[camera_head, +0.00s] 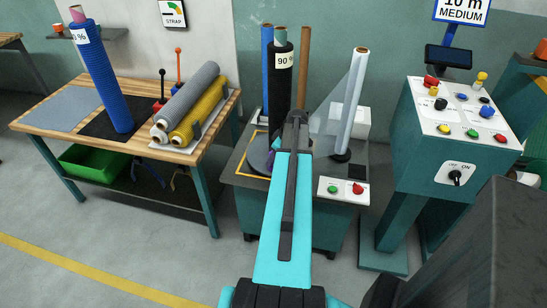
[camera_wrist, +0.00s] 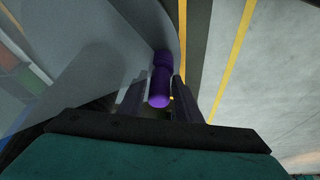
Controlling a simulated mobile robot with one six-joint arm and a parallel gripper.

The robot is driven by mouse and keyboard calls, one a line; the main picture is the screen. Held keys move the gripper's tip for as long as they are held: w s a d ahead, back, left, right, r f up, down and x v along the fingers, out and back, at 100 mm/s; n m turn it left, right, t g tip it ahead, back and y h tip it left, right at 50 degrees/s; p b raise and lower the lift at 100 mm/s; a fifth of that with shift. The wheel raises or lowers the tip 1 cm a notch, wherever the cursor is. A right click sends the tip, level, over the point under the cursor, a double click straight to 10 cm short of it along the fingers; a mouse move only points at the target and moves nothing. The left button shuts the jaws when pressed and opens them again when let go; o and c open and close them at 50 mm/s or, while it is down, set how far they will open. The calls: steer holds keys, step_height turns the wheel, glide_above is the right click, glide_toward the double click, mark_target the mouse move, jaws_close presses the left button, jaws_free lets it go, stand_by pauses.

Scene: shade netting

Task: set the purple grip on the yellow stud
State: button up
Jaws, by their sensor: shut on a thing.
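The purple grip (camera_wrist: 159,87) is a short rounded cylinder in the wrist view. My gripper (camera_wrist: 156,97) is shut on it, with one dark finger on each side. In the head view my arm hides most of the gripper, and only a small purple patch (camera_head: 277,143) shows beside it, in front of the wrap stand. A yellow knob-like piece (camera_head: 481,78) stands at the back right of the teal control console; I cannot tell for certain that it is the yellow stud. The grip is well to the left of this piece.
The console's sloped top (camera_head: 462,108) also carries red, blue, black and green controls. A stand with a black roll (camera_head: 281,85) and a clear film roll (camera_head: 353,100) is by my gripper. A wooden table (camera_head: 60,110) with netting rolls is left. A black screen (camera_head: 449,56) rises behind the console.

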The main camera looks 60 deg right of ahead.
steer(key=shift+f, duration=0.5)
steer(key=o, duration=1.1)
steer(key=shift+r+b, duration=0.15)
steer(key=shift+b, duration=0.15)
steer(key=shift+b+v, duration=0.85)
steer(key=shift+v, duration=5.95)
steer(key=shift+w, duration=0.1)
